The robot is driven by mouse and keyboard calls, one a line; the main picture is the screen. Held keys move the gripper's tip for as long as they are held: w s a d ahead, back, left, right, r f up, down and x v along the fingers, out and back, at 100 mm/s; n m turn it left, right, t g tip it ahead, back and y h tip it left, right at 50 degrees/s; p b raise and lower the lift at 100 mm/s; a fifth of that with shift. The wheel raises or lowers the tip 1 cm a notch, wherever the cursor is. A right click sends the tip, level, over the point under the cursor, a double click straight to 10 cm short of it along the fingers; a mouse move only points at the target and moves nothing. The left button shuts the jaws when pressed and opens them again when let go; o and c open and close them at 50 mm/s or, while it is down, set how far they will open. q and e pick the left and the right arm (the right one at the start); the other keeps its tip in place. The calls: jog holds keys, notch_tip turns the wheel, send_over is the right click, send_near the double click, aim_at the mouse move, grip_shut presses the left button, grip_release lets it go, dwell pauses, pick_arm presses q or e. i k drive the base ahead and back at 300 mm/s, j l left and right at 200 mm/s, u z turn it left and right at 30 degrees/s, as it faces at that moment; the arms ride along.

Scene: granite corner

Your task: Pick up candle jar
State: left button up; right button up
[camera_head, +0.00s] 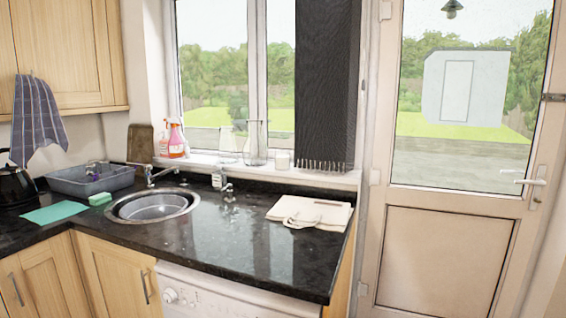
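A small whitish jar (283,159), which looks like the candle jar, stands upright on the windowsill (315,174) near the sill's right end. It is just left of the dark curtain's fringed bottom edge. Clear glass vessels (255,155) stand to its left on the sill. The jar is small in the picture, so its contents cannot be told. Neither of my grippers is in the head view.
A black granite counter (245,245) runs below the sill, with a round sink (152,205) at left. A folded cream cloth bag (310,212) lies on the counter below the jar. Spray bottles (177,140) stand farther left. The counter's middle is clear. A door (450,250) is at right.

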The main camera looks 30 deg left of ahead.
aim_at(282, 157)
jog(key=i+l+u, duration=0.25)
jog(key=i+u, duration=0.15)
jog(key=i+l+u, duration=0.95)
jog(key=l+u, duration=0.2)
jog(key=l, duration=0.2)
jog(key=i+l+u, duration=0.2)
jog(key=l+u, duration=0.2)
jog(key=l, duration=0.2)
jog(key=l+u, duration=0.35)
jog(key=l, duration=0.25)
jog(key=l+u, duration=0.4)
jog(key=l, duration=0.3)
jog(key=l+u, duration=0.4)
jog(key=l, duration=0.25)
jog(key=k, duration=0.05)
